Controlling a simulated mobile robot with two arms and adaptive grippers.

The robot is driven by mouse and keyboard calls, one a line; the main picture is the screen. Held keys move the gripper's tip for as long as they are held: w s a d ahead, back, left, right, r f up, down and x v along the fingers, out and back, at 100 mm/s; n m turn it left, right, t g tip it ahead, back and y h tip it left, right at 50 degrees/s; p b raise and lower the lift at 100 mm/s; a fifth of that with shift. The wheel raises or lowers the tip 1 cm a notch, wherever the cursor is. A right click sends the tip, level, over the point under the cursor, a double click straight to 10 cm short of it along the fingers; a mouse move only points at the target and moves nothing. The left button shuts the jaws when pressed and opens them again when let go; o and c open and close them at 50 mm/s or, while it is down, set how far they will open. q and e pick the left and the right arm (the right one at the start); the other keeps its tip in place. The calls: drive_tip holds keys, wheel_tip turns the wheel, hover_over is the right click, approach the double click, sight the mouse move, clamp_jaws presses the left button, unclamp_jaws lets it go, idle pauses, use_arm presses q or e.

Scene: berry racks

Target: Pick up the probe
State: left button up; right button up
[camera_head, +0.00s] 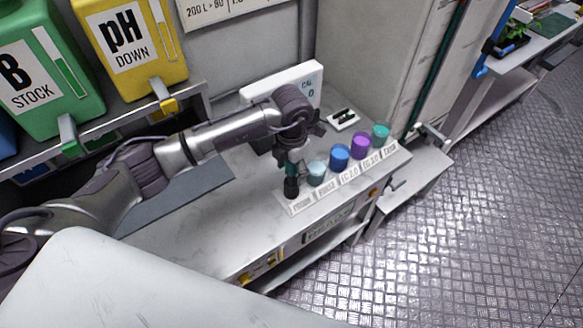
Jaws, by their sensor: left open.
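The probe (291,186) appears as a dark upright piece at the left end of a row of labelled cups on the bench. Its upper part is largely hidden by my gripper. My left gripper (291,162) points down right over it, with the jaws open around or just above its top; I cannot tell whether they touch it. A bit of teal shows between the fingers. My right gripper is not in view.
Light-blue (317,172), blue (340,157), purple (360,145) and teal (381,133) cups stand close on the right. A white meter (300,80) stands behind. Green (45,85) and yellow (135,50) jugs sit on the left shelf. Open floor (450,240) lies at right.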

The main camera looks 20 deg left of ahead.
use_arm(q)
clamp_jaws()
drive_tip(key=shift+r, duration=0.1)
